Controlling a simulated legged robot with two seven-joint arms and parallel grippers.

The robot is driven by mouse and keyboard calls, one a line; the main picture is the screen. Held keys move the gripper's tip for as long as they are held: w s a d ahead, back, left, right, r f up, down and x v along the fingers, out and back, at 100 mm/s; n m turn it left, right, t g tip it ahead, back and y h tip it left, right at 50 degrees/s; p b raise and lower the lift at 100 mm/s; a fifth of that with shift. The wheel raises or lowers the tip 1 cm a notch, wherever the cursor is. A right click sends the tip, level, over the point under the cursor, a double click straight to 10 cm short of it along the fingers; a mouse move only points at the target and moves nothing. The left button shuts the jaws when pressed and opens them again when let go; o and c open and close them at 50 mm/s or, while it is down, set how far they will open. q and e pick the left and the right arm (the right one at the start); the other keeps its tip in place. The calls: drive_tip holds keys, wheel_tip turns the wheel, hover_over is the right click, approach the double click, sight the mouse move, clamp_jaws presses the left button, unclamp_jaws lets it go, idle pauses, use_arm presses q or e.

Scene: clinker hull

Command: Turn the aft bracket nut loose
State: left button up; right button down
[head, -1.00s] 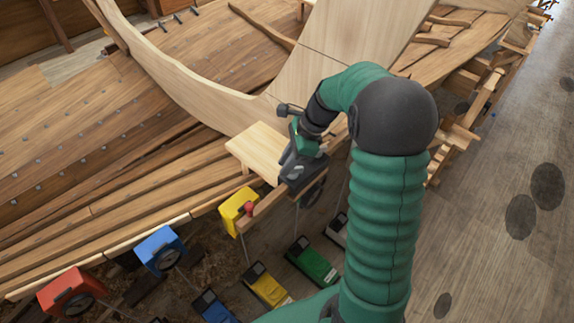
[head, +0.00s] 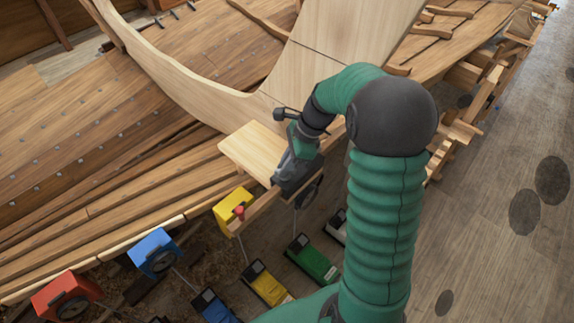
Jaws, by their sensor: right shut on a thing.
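My right gripper (head: 288,174) is at the outer end of a pale wooden board (head: 252,147) beside the hull. Its jaws are shut on a small part there, which looks to be the aft bracket nut. The gripper body hides the nut, so its shape and how far it is turned cannot be told. A dark round wheel (head: 308,194) shows just below the gripper. My left gripper is not in view.
A yellow box (head: 233,208) with a red knob, a blue box (head: 155,250) and a red box (head: 66,295) line the hull edge. Several coloured boxes, one green (head: 312,258), stand below. A curved pale timber (head: 190,85) rises behind the board. Open floor (head: 500,250) lies right.

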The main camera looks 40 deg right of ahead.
drive_tip(key=shift+s+f, duration=0.1)
drive_tip(key=shift+s, duration=0.05)
drive_tip(key=shift+d+n+g+p, duration=0.15)
drive_tip(key=shift+n+g+p, duration=0.15)
drive_tip(key=shift+n+p, duration=0.55)
drive_tip(key=shift+n+g+p, duration=0.5)
drive_tip(key=shift+n+p, duration=0.45)
drive_tip(key=shift+n, duration=0.2)
drive_tip(key=n+g+p, duration=0.1)
drive_tip(key=n+p, duration=0.1)
drive_tip(key=n, duration=0.1)
drive_tip(key=shift+d+y, duration=0.1)
drive_tip(key=shift+y, duration=0.2)
drive_tip(key=shift+w+n+g+p, duration=0.2)
drive_tip(key=shift+n+g+p, duration=0.25)
drive_tip(key=shift+n, duration=0.75)
drive_tip(key=shift+d, duration=0.1)
